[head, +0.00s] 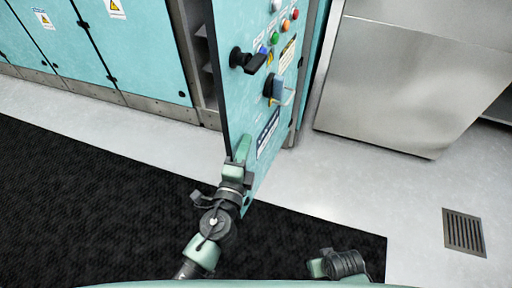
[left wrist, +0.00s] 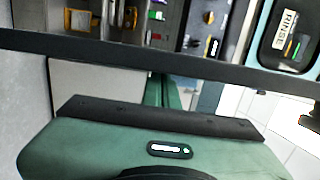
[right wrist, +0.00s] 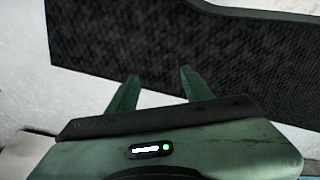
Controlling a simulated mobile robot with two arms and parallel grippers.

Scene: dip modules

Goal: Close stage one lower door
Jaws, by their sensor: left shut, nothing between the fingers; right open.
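A teal door (head: 250,105) stands swung open in the middle of the head view, seen steeply from above. Its face carries black rotary handles, a blue handle and several coloured buttons. My left gripper (head: 243,150) is shut and empty at the lower left edge of this door; I cannot tell if it touches. In the left wrist view its closed fingers (left wrist: 165,92) point towards a dark bar (left wrist: 150,55), likely the door's edge, that crosses the picture. My right gripper (right wrist: 158,90) is open and empty above the floor, away from the door.
Closed teal cabinet doors (head: 135,45) line the upper left. A steel cabinet (head: 400,80) stands at right. A black mat (head: 90,210) covers the floor in front, and a floor drain (head: 464,232) lies at lower right. The left wrist view shows equipment and a RINSE label (left wrist: 287,28).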

